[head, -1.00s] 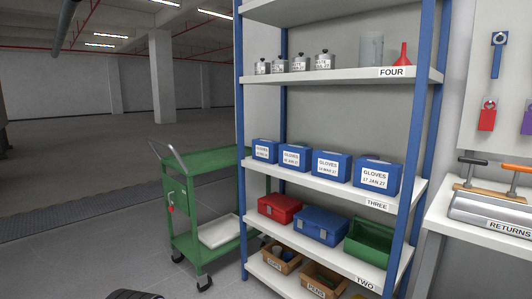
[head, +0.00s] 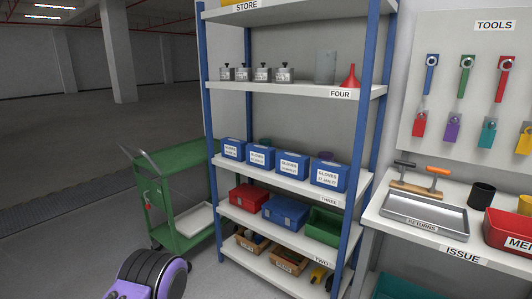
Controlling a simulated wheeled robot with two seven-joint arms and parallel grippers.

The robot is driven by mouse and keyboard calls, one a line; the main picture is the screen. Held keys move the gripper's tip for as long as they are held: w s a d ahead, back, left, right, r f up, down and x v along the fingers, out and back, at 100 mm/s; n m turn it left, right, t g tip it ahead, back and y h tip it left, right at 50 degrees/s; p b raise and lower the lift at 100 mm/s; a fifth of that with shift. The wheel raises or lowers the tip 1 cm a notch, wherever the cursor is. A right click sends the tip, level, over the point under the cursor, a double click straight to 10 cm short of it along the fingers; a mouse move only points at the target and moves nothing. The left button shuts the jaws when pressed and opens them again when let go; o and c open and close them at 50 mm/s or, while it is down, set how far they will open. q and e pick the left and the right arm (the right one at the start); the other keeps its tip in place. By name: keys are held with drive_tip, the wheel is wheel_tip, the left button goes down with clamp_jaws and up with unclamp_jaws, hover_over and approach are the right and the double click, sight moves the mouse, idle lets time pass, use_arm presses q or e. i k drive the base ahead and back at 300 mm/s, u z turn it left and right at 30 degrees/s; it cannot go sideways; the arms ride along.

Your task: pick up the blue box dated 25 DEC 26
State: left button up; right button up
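Several blue boxes labelled GLOVES stand in a row on the shelf marked THREE (head: 277,180). The rightmost box (head: 328,174) carries a date that reads 17 JAN 27. The dates on the left box (head: 233,149), the second box (head: 260,157) and the third box (head: 291,165) are too small to read surely, so I cannot tell which is dated 25 DEC 26. A purple and black part of my own arm shows at the bottom left, well apart from the boxes. Neither gripper is in view.
A green trolley (head: 180,157) stands left of the rack. The shelf below holds a red case (head: 248,197), a blue case (head: 286,211) and a green bin (head: 323,226). At right is a bench (head: 462,256) with a RETURNS tray (head: 425,213). Floor left is clear.

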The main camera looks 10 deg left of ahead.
sight(232, 149)
drive_tip(key=z, duration=0.2)
drive_tip(key=k, duration=0.15)
drive_tip(key=u, duration=0.85)
drive_tip(key=i, duration=0.7)
drive_tip(key=u, duration=0.7)
drive_tip(key=i, duration=0.9)
drive_tip(key=z, duration=0.5)
drive_tip(key=i, duration=0.75)
drive_tip(key=z, duration=0.7)
